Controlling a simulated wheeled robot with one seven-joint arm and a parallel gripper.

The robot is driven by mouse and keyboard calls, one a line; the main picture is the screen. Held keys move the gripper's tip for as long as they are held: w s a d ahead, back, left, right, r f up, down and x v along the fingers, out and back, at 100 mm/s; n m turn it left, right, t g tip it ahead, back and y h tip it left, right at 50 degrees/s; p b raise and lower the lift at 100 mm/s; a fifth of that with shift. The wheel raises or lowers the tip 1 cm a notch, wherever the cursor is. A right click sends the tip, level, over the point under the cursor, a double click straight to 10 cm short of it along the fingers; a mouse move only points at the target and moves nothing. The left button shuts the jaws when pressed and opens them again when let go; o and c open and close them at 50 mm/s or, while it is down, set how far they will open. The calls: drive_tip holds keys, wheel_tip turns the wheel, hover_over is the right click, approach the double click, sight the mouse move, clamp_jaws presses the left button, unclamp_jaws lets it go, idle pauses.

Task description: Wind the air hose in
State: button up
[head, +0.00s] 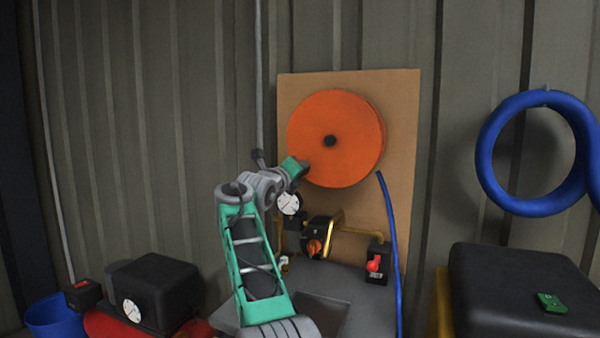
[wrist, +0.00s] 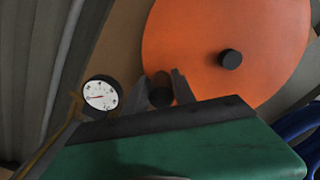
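The hose reel (head: 345,120) is a large orange disc on a tan board, with a black hub (head: 330,141) at its middle. The blue air hose (head: 390,230) hangs from the reel's lower right and runs down out of the picture. My gripper (head: 303,166) is at the reel's lower left edge. In the wrist view the reel (wrist: 200,35) fills the upper right. There a short dark handle (wrist: 160,90) sits between my gripper's fingers (wrist: 162,88), with no clear gap on either side. The handle is hidden in the head view.
Below the reel are a gauge (head: 289,203), a black valve with an orange knob (head: 314,248) and a red switch (head: 375,264). A blue coil (head: 487,150) hangs at right above a black case (head: 500,285). A black compressor (head: 160,285) and blue bucket (head: 55,318) stand left.

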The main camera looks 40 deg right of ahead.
drive_tip(key=o, duration=0.4)
drive_tip(key=shift+c, duration=0.2)
drive_tip(key=shift+d, duration=0.1)
drive_tip(key=b+v, duration=0.2)
drive_tip(key=v, duration=0.6)
drive_tip(key=shift+b, duration=0.4)
